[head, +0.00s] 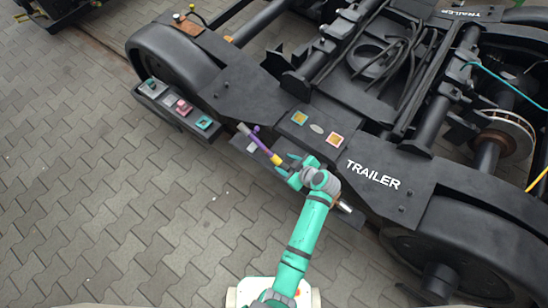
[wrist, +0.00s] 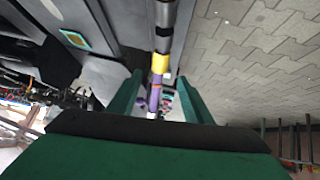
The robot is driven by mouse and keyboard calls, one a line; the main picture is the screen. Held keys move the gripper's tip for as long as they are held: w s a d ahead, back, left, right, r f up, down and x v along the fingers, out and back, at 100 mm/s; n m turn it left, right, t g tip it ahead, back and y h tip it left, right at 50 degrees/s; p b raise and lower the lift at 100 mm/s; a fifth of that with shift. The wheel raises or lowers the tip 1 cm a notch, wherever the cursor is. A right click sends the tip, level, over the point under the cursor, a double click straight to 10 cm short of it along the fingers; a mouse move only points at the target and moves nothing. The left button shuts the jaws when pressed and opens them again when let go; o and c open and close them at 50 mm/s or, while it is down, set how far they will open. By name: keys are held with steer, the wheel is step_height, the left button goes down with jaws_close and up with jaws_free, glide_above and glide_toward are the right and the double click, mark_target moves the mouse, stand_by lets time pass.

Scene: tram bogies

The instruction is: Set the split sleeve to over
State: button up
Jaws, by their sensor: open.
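A thin rod with coloured bands runs along the front of the trailer bogie (head: 250,95). On it are a purple piece (head: 257,141) with a small raised tab and a yellow band (head: 277,159). I cannot tell for sure which part is the split sleeve; the purple one looks likeliest. In the wrist view the yellow band (wrist: 160,63) and the purple piece (wrist: 154,97) show in line, with dark and grey lengths of rod beyond. My gripper (head: 290,168) is open beside the yellow band; its green fingers (wrist: 160,76) stand either side of the rod line. Contact cannot be told.
A dark box (head: 172,112) with grey, pink and teal blocks sits left of the rod. Wheels and frame crowd the right. Grey paving (head: 90,190) is clear at the left.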

mark_target(276, 159)
steer(key=x, duration=1)
steer(key=shift+w+a+f, duration=0.15)
steer(key=shift+f, duration=0.05)
